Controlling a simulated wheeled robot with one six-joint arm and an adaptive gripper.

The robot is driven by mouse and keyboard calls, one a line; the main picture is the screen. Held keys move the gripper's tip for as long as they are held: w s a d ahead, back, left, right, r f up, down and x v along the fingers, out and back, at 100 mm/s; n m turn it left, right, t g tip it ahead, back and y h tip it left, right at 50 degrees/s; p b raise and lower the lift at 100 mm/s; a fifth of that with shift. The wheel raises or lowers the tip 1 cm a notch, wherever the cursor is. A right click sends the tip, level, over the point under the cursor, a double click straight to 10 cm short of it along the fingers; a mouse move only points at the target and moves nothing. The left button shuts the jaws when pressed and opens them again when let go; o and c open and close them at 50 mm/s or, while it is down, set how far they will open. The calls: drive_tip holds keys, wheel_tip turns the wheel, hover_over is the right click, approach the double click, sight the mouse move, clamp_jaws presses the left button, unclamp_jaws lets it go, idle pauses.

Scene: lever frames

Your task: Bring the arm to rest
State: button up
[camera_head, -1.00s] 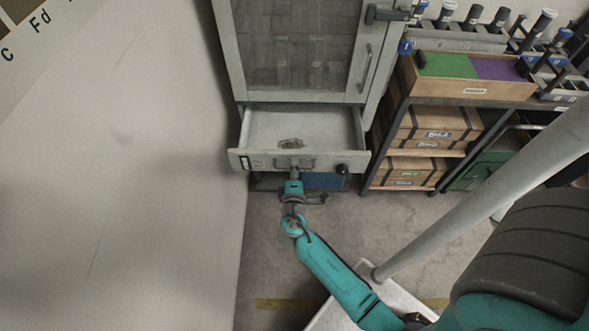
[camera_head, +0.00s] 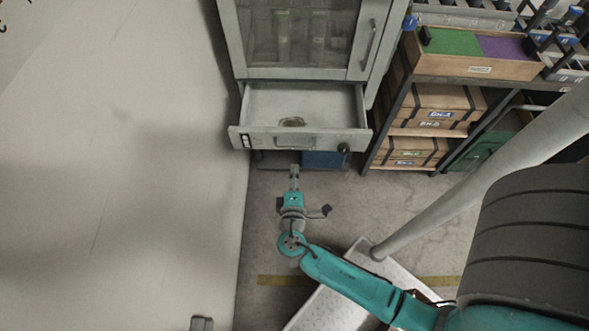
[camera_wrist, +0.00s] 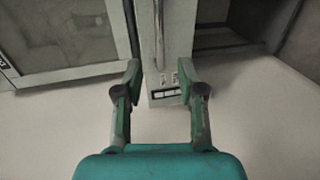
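My gripper (camera_head: 294,172) is at the end of my teal arm, just in front of the cabinet's pulled-out drawer (camera_head: 257,138) and apart from its handle (camera_head: 295,141). In the wrist view, the two fingers of my gripper (camera_wrist: 160,72) stand wide apart with nothing held between them. The drawer front, with its label (camera_wrist: 164,94) and handle (camera_wrist: 159,35), shows beyond the fingertips. The drawer stands open, with a small brownish item (camera_head: 292,122) inside.
The grey cabinet with a glass door (camera_head: 290,35) stands above the drawer. A shelf with wooden boxes (camera_head: 435,105) and a green and purple tray (camera_head: 480,69) is at the right. A pale wall (camera_head: 120,180) is on the left.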

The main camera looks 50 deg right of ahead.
idle(0.7)
drive_tip(key=s+a+f+m+y, duration=0.1)
drive_tip(key=s+a+y, duration=0.35)
drive_tip(key=s, duration=0.35)
drive_tip(key=s+a+f+y, duration=0.1)
drive_tip(key=s+a+y, duration=0.2)
drive_tip(key=s+y, duration=0.3)
drive_tip(key=s+a+r+m+t, duration=0.1)
drive_tip(key=s+r+m, duration=0.1)
drive_tip(key=r, duration=0.4)
drive_tip(key=s+a+r+m+t+y, duration=0.1)
drive_tip(key=s+a+r+m+t, duration=0.1)
drive_tip(key=s+r, duration=0.2)
drive_tip(key=s+a+r+m+t, duration=0.1)
drive_tip(key=s+r+m+t, duration=0.1)
drive_tip(key=r, duration=0.6)
drive_tip(key=shift+s+a+r+m, duration=0.2)
drive_tip(key=shift+s+m, duration=0.4)
drive_tip(key=shift+s, duration=0.4)
